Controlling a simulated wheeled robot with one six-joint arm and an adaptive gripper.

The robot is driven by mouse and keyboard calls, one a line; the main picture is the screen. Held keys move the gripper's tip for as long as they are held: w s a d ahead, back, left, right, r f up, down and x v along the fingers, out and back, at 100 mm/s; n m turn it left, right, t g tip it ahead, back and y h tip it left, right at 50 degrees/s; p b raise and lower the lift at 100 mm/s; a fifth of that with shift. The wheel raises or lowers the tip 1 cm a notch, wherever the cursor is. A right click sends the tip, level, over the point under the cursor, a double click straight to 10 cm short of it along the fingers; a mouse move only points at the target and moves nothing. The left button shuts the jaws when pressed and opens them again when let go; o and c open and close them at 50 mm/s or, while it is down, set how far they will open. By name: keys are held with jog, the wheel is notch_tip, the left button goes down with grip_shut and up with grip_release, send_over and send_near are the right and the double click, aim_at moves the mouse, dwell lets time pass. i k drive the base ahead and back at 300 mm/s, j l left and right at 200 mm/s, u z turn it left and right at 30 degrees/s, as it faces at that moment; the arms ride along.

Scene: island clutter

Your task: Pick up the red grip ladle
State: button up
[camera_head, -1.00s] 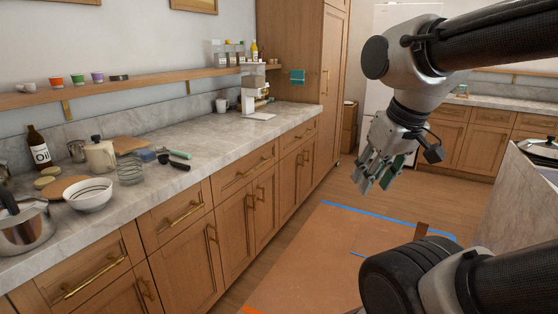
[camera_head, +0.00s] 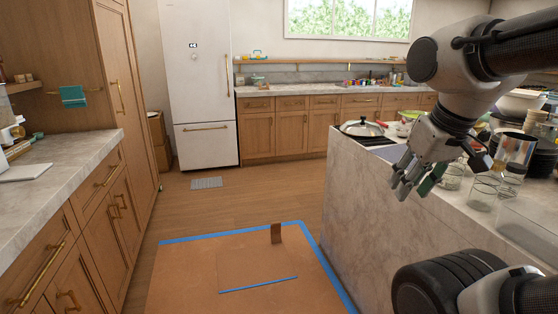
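I cannot make out a ladle with a red grip for certain. A small red thing (camera_head: 382,124) shows at the far left end of the island beside a silver lid; it is too small to name. My gripper (camera_head: 414,187) hangs in the air in front of the island's side, at right of centre. Its fingers are apart and nothing is between them. My arm hides part of the island top.
The marble island (camera_head: 350,185) fills the right, with a silver lid (camera_head: 361,128), glass jars (camera_head: 483,193) and stacked bowls crowding its top. A counter (camera_head: 65,180) runs along the left. The floor between, with a blue-taped brown mat (camera_head: 195,270), is open. A white fridge (camera_head: 205,90) stands behind.

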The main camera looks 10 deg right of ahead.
aim_at(403, 133)
jog(key=i+j+z, duration=0.25)
jog(key=z, duration=0.25)
jog(key=i+j+z, duration=0.6)
jog(key=j+z, duration=0.35)
